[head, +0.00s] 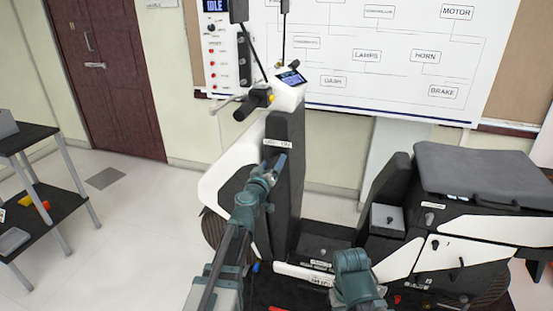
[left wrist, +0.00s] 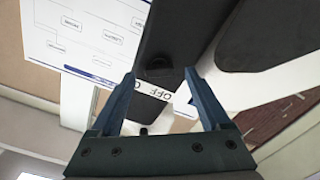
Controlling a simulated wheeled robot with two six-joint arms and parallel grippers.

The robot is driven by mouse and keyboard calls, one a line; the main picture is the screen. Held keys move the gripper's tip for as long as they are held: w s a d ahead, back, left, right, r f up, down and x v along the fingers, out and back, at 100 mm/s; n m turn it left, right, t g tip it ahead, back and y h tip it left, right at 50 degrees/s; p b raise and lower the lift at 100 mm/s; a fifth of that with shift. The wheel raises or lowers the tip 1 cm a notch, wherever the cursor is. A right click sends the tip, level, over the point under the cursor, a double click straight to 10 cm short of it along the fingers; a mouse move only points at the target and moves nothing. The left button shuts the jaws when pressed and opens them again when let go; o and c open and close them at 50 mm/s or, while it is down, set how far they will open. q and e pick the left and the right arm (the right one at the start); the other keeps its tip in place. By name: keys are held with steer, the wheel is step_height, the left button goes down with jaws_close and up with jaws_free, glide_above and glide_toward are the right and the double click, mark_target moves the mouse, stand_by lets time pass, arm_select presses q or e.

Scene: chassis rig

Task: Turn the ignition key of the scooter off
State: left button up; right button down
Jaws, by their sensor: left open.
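The scooter's dark front column (head: 287,200) stands upright near the middle of the head view. A white label strip (head: 278,143) crosses its upper part. In the left wrist view the label (left wrist: 153,91) reads OFF, upside down, with more letters partly hidden. A small dark knob (left wrist: 158,74), which looks like the ignition key, sits on the column beside the label; its turn position is hard to tell. My left gripper (head: 275,164) is open and empty, just below the label. In the wrist view its fingers (left wrist: 163,85) stand on either side of the label and knob. My right gripper is out of view.
The handlebar and display (head: 290,79) top the column. A white wiring board (head: 380,60) hangs behind. The scooter's seat (head: 480,175) is at right. A dark shelf (head: 40,205) stands at far left, with open floor before the door (head: 105,75).

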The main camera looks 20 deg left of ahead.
mark_target(276, 157)
arm_select(q)
steer(key=shift+w+d, duration=0.1)
steer(key=shift+w, duration=1.1)
jaws_close()
